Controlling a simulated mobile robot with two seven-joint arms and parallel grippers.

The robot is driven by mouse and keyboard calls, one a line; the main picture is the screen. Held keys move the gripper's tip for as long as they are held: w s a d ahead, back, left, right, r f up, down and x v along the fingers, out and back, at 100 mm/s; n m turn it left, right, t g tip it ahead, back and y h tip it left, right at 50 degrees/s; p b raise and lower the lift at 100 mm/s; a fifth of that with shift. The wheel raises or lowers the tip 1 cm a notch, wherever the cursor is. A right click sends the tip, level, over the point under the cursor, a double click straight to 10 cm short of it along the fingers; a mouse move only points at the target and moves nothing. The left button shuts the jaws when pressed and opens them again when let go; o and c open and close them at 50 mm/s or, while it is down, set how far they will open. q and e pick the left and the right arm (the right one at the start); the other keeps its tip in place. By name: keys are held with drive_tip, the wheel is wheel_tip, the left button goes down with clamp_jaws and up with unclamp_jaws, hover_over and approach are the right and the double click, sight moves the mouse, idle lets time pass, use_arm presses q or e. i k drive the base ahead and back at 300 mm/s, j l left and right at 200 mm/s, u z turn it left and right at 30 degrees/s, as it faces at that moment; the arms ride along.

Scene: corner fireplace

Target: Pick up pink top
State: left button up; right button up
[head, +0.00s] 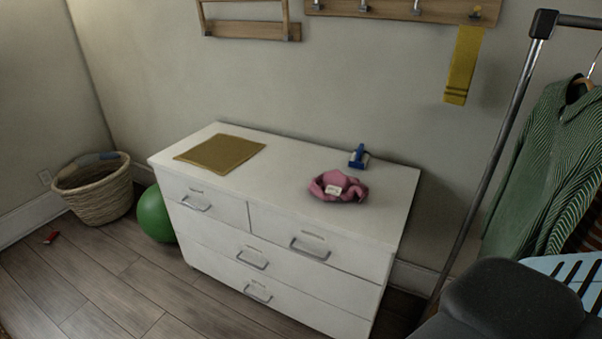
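The pink top (343,193) lies crumpled in a small heap on the white dresser (290,172), towards the right part of its top. A small white patch, perhaps a label, shows on it. Nothing is touching it except the dresser top. Neither of my grippers can be made out in the head view. A dark rounded shape at the lower right may be part of my own body.
A blue item (358,156) stands behind the pink top. A brown mat (220,154) lies on the dresser's left. A wicker basket (92,192) and green ball (155,214) stand left. A clothes rack (492,150) stands right. Floor at left front is mostly clear.

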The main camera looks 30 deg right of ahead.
sight(331, 186)
drive_tip(key=i+j+z, duration=0.15)
drive_tip(key=i, duration=0.25)
drive_tip(key=i+j+z, duration=0.15)
drive_tip(key=i, duration=0.25)
drive_tip(key=i+j+z, duration=0.15)
drive_tip(key=i, duration=0.2)
drive_tip(key=i+j+z, duration=0.15)
drive_tip(key=i+z, duration=0.15)
drive_tip(key=z, duration=0.15)
drive_tip(key=i+j+z, duration=0.25)
drive_tip(key=z, duration=0.2)
drive_tip(key=i+j+z, duration=0.2)
drive_tip(key=j+z, duration=0.25)
drive_tip(key=i+j+z, duration=0.15)
drive_tip(key=j+z, duration=0.15)
drive_tip(key=z, duration=0.15)
